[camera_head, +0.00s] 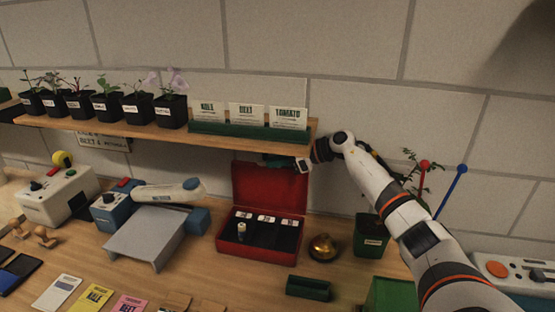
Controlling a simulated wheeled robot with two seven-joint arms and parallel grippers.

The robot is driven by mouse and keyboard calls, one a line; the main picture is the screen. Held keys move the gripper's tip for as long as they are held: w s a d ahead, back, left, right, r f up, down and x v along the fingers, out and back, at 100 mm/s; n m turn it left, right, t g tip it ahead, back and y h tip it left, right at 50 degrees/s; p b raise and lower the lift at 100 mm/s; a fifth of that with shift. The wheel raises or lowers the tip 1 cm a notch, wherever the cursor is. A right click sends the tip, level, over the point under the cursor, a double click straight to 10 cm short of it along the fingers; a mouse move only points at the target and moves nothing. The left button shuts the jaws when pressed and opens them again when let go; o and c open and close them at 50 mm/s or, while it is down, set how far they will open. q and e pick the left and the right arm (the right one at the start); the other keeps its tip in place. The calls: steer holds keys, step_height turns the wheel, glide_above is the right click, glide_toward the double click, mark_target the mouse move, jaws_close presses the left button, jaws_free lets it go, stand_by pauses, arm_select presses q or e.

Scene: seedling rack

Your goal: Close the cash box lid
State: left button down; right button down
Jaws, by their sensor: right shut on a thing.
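The red cash box (258,251) stands open on the wooden table, with its lid (268,185) raised roughly upright at the back. Its dark tray holds small white labels and a small cylindrical item (241,230). My right gripper (271,160) is at the lid's top edge, just under the shelf, and is shut on the lid. Its fingertips are small and dark here, so the exact contact is hard to see. My left gripper is not in view.
A wooden shelf (170,139) with potted seedlings and seed cards sits close above the gripper. A brass bell (322,247) and a potted plant (371,236) stand right of the box. A grey-and-blue device (148,237) is at its left. A green tray (308,287) lies in front.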

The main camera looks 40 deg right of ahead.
steer(key=s+a+f+n+t+h+p, duration=0.1)
steer(key=s+a+n+p, duration=0.3)
steer(key=p, duration=0.5)
steer(key=s+a+t+h, duration=0.1)
steer(key=s+a, duration=0.1)
steer(key=a, duration=0.1)
steer(key=shift+a+f+n+p, duration=0.2)
steer(key=shift+f+n+p, duration=0.1)
steer(key=shift+f+p, duration=0.1)
steer(key=c, duration=1.5)
jaws_free()
steer(key=shift+c, duration=0.2)
